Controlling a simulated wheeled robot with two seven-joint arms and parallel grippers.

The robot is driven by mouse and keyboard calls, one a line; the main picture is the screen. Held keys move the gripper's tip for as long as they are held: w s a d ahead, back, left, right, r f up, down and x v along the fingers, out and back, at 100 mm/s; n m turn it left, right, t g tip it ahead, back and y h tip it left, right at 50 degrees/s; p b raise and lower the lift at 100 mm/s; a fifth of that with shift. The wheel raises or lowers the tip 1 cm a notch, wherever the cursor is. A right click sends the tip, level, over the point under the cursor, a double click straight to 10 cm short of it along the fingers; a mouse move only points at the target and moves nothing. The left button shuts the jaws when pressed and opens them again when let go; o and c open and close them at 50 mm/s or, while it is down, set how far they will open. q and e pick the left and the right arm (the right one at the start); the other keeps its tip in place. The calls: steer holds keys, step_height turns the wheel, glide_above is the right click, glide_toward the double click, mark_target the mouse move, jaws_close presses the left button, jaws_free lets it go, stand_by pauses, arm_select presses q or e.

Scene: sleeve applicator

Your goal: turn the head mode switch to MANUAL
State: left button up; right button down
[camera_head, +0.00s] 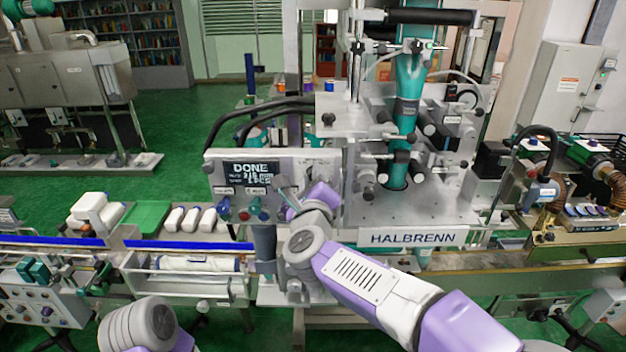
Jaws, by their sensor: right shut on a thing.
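The control panel (215,170) is a grey box left of the HALBRENN machine, with a dark display (252,172) reading DONE at the top. Small labels and several coloured knobs and buttons (243,215) sit below the display. My right gripper (283,190) is at the right part of the panel face, with its fingers closed there. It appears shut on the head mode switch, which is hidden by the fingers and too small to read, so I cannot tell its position. My left gripper is not in view; only part of my left arm shows at the bottom left.
The HALBRENN machine (412,238) with its teal column (407,90) stands right of the panel. A conveyor with white packs (190,219) and a blue rail (188,245) runs along the left. A clear-fronted tray (185,287) lies below the panel.

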steer(key=shift+n+p, duration=1.35)
steer(key=shift+n, duration=2.65)
steer(key=c, duration=0.9)
jaws_free()
steer(key=s+b, duration=0.1)
steer(key=s, duration=0.6)
steer(key=shift+s, duration=0.35)
steer(key=shift+f, duration=0.1)
